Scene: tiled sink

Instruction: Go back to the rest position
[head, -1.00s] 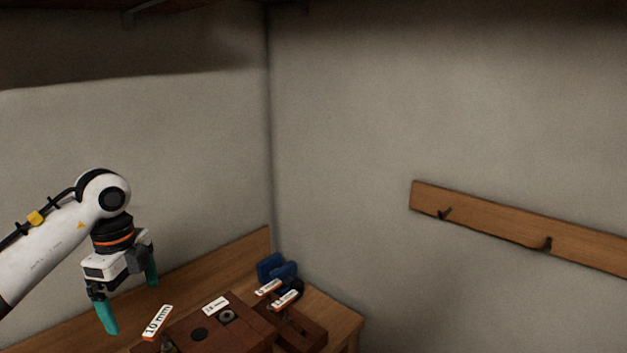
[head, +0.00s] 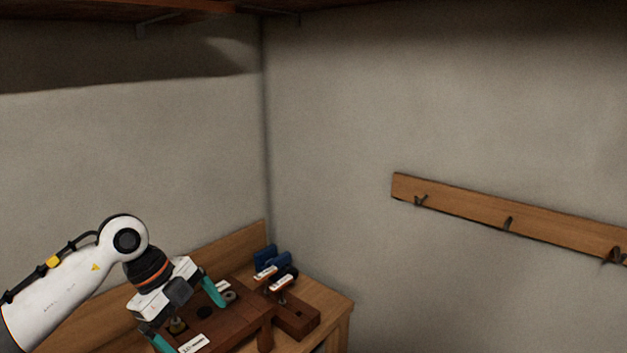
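My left gripper (head: 188,318) comes in from the left and hangs over a dark wooden block (head: 237,318) on a wooden workbench. Its two teal fingers are spread wide apart. My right gripper is not in view.
Small labelled pieces (head: 281,283) stand on the block's right part. A blue object (head: 265,257) sits behind, by the wall corner. A wooden hook rail (head: 460,208) hangs on the right wall. A shelf (head: 180,10) runs overhead.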

